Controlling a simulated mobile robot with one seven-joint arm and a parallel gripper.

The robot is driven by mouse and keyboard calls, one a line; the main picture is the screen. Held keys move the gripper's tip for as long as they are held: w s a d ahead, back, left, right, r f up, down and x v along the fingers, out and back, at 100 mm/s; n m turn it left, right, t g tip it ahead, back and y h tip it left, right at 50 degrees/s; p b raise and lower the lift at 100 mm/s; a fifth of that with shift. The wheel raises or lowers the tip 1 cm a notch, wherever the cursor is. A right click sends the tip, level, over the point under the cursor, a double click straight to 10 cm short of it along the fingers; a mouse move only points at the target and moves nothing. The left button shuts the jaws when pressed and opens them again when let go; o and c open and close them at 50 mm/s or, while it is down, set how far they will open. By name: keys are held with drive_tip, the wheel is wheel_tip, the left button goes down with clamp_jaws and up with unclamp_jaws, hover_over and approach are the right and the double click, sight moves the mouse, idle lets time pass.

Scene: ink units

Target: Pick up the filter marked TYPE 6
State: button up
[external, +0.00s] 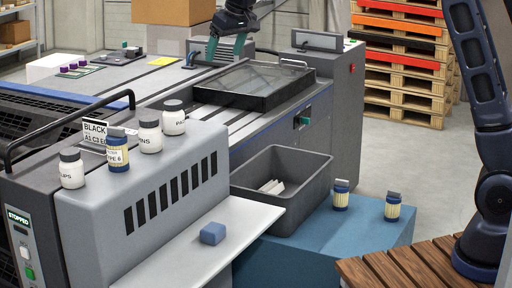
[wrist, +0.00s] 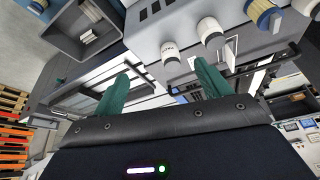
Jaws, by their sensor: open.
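The filter marked TYPE 6 (external: 117,152) is a dark-blue-capped cylinder with a cream label. It stands upright on the grey machine housing, in a row between white jars. My gripper (external: 226,48) has green fingers and is open and empty. It is above the machine's far part, well away from the filter. In the wrist view my gripper (wrist: 160,84) has its fingers spread, with nothing between them.
White jars (external: 72,170) (external: 150,138) (external: 174,119) flank the filter, and a BLACK card (external: 95,130) stands behind it. Two similar filters (external: 341,196) (external: 392,207) stand on a blue box (external: 330,235). A grey bin (external: 300,205) and a blue block (external: 213,233) are nearby.

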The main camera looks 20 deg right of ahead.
drive_tip(key=s+a+f+n, duration=0.1)
drive_tip(key=a+f, duration=0.1)
drive_tip(key=a, duration=0.5)
drive_tip(key=s+a+f, duration=0.2)
drive_tip(key=a+f, duration=0.1)
drive_tip(key=a, duration=0.4)
drive_tip(key=n, duration=0.1)
hover_over(121, 130)
drive_tip(key=s+d, duration=0.1)
drive_tip(key=s, duration=0.1)
wheel_tip(121, 130, down, 6)
drive_tip(key=shift+y, duration=0.4)
drive_tip(key=x, duration=0.5)
drive_tip(key=shift+w+d, duration=0.1)
drive_tip(key=shift+d, duration=0.1)
drive_tip(key=shift+x, duration=2.7)
drive_tip(key=shift+w+r, duration=0.1)
drive_tip(key=shift+w, duration=0.1)
drive_tip(key=shift+c, duration=0.3)
drive_tip(key=c, duration=1)
